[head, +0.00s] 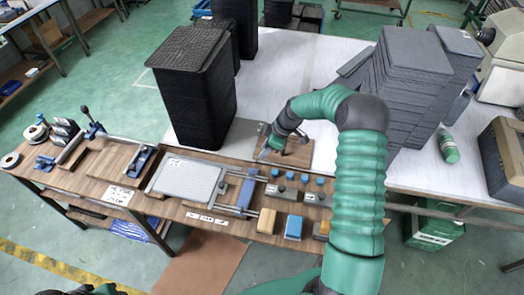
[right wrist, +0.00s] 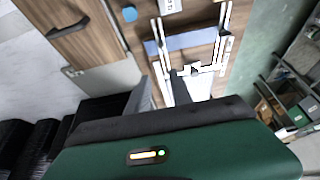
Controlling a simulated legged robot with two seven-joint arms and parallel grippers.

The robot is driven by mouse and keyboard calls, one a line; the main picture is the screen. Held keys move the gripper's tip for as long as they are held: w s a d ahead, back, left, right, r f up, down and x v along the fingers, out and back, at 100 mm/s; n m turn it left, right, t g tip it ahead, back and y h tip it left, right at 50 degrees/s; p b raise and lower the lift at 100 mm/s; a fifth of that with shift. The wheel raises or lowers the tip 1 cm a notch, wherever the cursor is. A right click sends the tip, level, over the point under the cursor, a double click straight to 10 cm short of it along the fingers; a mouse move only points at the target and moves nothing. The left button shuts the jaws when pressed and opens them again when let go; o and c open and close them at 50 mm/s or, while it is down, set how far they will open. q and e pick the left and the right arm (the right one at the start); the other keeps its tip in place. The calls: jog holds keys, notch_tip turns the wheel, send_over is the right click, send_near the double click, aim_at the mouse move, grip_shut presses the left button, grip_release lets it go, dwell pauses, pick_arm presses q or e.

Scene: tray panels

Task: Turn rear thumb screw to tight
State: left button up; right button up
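Several blue-topped knobs (head: 290,175) stand on the wooden bench, some in a row and some on small grey blocks (head: 281,193). I cannot tell which one is the rear thumb screw. One blue knob (right wrist: 129,14) shows at the top of the right wrist view.
A grey panel (head: 188,178) lies beside a blue bar (head: 246,190) and metal rails (head: 240,211). A wooden board with a dark handle (right wrist: 68,30) is close to my right gripper. Black tray stacks (head: 190,105) and grey panel stacks (head: 400,85) stand on the white table.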

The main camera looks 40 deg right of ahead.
jog(key=p+v, duration=0.2)
jog(key=v, duration=0.2)
jog(key=shift+s+d+r, duration=0.1)
jog(key=shift+r, duration=0.25)
jog(key=shift+d, duration=0.1)
jog(key=b+v, duration=0.2)
jog(key=v, duration=1.4)
jog(key=shift+r+b, duration=0.3)
jog(key=shift+d+f, duration=0.1)
